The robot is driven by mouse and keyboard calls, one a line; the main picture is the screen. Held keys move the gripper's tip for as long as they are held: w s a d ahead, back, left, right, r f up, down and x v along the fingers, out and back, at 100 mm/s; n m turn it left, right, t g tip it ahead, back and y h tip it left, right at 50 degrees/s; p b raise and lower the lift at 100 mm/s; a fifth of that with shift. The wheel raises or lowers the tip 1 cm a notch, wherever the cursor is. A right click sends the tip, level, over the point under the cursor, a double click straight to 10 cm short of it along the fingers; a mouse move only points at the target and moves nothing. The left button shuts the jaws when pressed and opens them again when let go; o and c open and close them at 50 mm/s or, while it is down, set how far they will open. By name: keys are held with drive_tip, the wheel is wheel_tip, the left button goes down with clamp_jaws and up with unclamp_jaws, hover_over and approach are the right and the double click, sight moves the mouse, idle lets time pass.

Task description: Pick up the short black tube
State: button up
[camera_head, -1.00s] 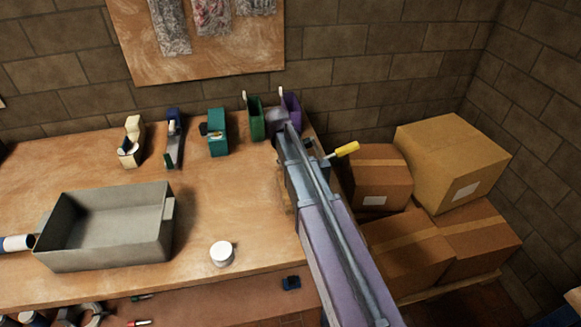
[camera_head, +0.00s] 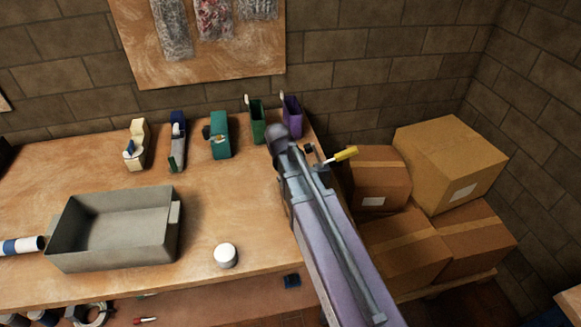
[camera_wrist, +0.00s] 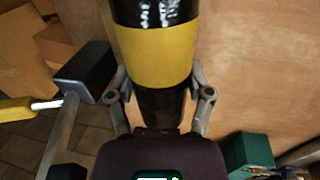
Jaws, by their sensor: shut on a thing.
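The black tube (camera_wrist: 150,12) has a wide yellow band and fills the top middle of the wrist view. My gripper (camera_wrist: 160,88) is shut on it, with one finger on each side. The tube's far end runs out of the top of that view, so its full length and whether it touches the table cannot be told. In the head view my arm covers the tube and the fingers, near the table's right edge.
A clamp-like tool with a yellow handle (camera_head: 346,154) sticks out at the table's right edge. Green (camera_head: 257,121) and purple (camera_head: 292,117) holders stand behind my arm. A grey tray (camera_head: 118,262) and white jar (camera_head: 225,256) are left. Cartons (camera_head: 450,160) stand right.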

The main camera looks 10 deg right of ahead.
drive_tip(key=shift+s+a+r, duration=0.1)
drive_tip(key=shift+s+a, duration=0.1)
drive_tip(key=shift+s, duration=0.7)
drive_tip(key=shift+s+a+r, duration=0.1)
drive_tip(key=shift+s+a, duration=0.05)
drive_tip(key=shift+s, duration=0.75)
drive_tip(key=shift+s+a+r, duration=0.1)
drive_tip(key=shift+s+a, duration=0.1)
drive_tip(key=shift+s, duration=0.7)
